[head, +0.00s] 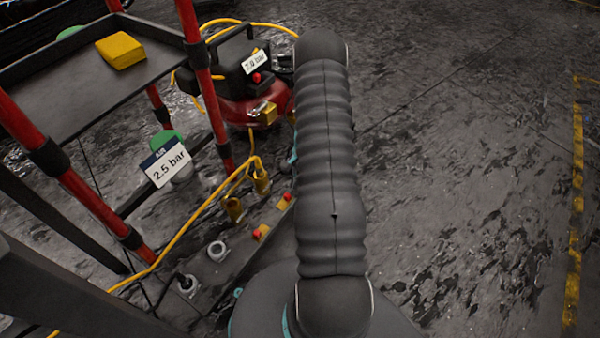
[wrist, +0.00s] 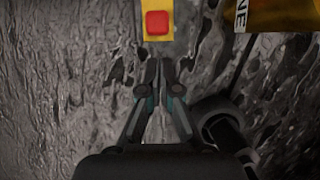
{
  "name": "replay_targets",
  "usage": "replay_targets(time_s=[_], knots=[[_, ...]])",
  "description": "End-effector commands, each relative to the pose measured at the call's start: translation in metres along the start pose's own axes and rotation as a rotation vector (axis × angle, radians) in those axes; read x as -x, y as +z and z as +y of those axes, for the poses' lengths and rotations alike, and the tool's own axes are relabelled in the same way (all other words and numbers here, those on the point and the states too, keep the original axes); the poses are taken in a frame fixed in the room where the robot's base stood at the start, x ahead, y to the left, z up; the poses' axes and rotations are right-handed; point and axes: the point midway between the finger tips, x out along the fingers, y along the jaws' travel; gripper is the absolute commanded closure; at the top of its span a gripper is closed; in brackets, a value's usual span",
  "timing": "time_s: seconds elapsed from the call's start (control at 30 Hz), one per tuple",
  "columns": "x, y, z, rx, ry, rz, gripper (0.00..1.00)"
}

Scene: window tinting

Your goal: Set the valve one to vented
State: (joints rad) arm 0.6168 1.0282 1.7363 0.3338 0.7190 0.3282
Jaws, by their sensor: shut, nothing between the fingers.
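In the wrist view, a yellow block with a red square face (wrist: 157,22) is at the top edge, cut off by the frame. Right of it is a brass-coloured body (wrist: 285,14) beside a white label (wrist: 241,15) reading "NE", its start cut off. My gripper (wrist: 158,64) is shut and empty, its tips just below the red face in the picture; I cannot tell if they touch. In the head view, two small yellow-and-red blocks (head: 261,232) and two brass bodies (head: 233,209) sit on the bench strip. I cannot tell which is valve one. My arm hides the gripper there.
A red-framed cart (head: 75,190) with a yellow block (head: 121,50) stands left. An "AIR 2.5 bar" sign (head: 165,163) hangs by it. A red compressor (head: 240,108) is behind. A yellow hose (head: 180,244) runs across the left. The floor at right is clear.

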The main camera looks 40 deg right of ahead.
Motion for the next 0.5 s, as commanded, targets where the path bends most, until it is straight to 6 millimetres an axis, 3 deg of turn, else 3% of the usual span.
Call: replay_targets(time_s=[0.2, 0.5], knots=[[-0.006, 0.016, 0.0, -0.001, 0.0, -0.001, 1.0], [-0.007, 0.018, 0.0, 0.0, 0.0, 0.0, 1.0]])
